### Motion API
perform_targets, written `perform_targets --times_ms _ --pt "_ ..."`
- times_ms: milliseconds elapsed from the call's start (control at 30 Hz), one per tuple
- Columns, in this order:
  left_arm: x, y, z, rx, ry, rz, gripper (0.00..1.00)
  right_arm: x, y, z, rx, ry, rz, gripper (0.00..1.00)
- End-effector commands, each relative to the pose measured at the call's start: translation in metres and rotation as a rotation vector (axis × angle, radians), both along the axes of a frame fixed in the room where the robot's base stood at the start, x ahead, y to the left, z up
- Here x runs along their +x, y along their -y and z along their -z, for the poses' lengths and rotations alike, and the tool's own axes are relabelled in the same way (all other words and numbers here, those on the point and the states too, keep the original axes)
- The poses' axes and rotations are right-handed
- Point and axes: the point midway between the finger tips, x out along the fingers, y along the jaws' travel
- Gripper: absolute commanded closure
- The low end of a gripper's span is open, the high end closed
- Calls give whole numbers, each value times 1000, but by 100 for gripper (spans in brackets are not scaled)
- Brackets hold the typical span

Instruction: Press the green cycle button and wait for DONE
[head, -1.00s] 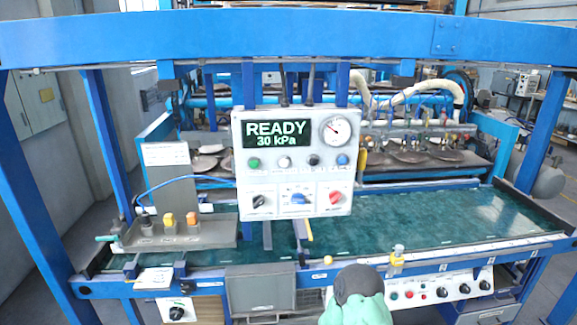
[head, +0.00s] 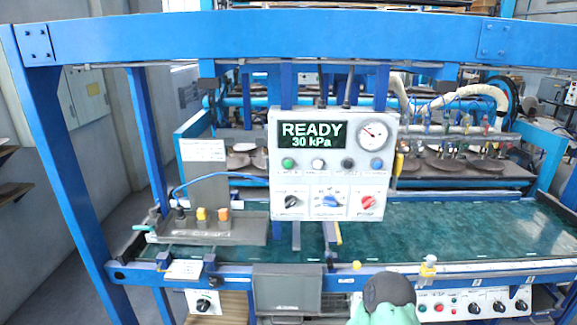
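The control box (head: 338,205) hangs in the middle of the head view. Its dark display (head: 312,135) reads READY and 30 kPa in pale letters. The green button (head: 288,162) is at the left end of the button row below the display. Nothing touches it or covers it. White, black and blue buttons stand to its right.
A blue frame beam (head: 260,38) crosses above the box. A green bed (head: 460,228) lies behind and below it. A bracket with orange blocks (head: 212,228) stands at left. A dark rounded thing with a pale green lower part (head: 388,291) is at the bottom; I cannot tell what it is.

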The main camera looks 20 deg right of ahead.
Motion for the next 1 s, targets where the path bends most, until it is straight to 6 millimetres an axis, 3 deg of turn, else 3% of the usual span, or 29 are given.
perform_targets --times_ms 100,267,300,1000 --pt "0 0 0 0 0 0 60 0 0 0 0 0 0 55" --pt "0 0 0 0 0 0 60 0 0 0 0 0 0 97" --pt "0 0 0 0 0 0 60 0 0 0 0 0 0 100" --pt "0 0 0 0 0 0 60 0 0 0 0 0 0 100"
